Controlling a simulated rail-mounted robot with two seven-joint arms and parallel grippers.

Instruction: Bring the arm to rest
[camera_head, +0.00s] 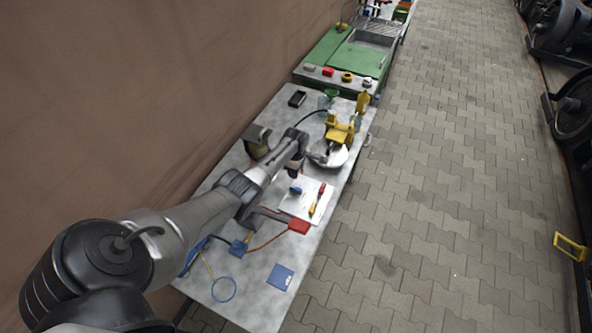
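One arm comes in from the lower left and reaches out over the grey workbench (255,262). It is my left arm, and its gripper (321,157) is at the far end, small in the picture. The gripper appears over or beside a round white item (337,158) with a yellow device (340,128) behind it. I cannot tell whether they touch, or whether the fingers are open or shut. My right gripper is not in view.
Near the arm lie a white sheet (295,207) with screwdrivers (317,200), a red block (299,226), a blue square (280,277) and cables. A green bench (330,45) stands beyond.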

